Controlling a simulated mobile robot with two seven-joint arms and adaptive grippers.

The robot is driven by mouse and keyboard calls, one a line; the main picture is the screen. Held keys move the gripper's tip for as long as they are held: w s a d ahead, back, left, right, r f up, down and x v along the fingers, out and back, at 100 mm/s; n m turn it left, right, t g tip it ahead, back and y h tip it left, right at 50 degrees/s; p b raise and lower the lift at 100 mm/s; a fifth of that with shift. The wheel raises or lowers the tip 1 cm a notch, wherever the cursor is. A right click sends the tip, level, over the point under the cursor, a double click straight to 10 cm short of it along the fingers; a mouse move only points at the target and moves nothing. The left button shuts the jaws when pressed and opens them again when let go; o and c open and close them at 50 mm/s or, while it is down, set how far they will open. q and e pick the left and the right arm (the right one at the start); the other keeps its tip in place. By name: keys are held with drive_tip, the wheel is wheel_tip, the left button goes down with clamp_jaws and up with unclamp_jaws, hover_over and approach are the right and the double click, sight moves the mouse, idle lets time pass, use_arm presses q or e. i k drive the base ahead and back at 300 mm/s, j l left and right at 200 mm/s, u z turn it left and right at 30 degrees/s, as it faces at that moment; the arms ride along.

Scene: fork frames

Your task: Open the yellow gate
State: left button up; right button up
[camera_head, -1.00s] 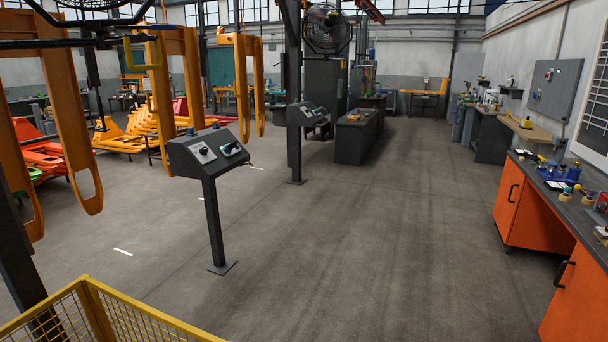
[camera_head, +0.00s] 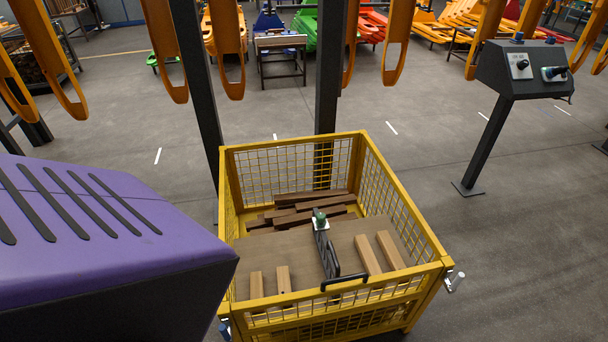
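The yellow gate (camera_head: 343,319) is the low mesh panel on the near side of a yellow mesh cage (camera_head: 302,138). It stands upright and looks shut between the side walls. A black bar handle (camera_head: 345,281) sits on its top edge. A metal latch pin (camera_head: 456,282) is at its right corner, and a blue-ended fitting (camera_head: 224,331) shows at its left corner. The gate's lower edge is cut off or hard to see. Neither of my grippers is in view.
The cage holds brown wooden bars (camera_head: 312,199), pale blocks (camera_head: 283,279), a board and a black tool (camera_head: 325,247). A purple-topped dark block (camera_head: 90,235) fills the lower left. A control post (camera_head: 487,143) stands right. Floor right of the cage is clear.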

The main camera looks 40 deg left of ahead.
sight(355, 282)
drive_tip(key=u, duration=1)
drive_tip(key=k+l+z, duration=0.35)
drive_tip(key=l, duration=0.25)
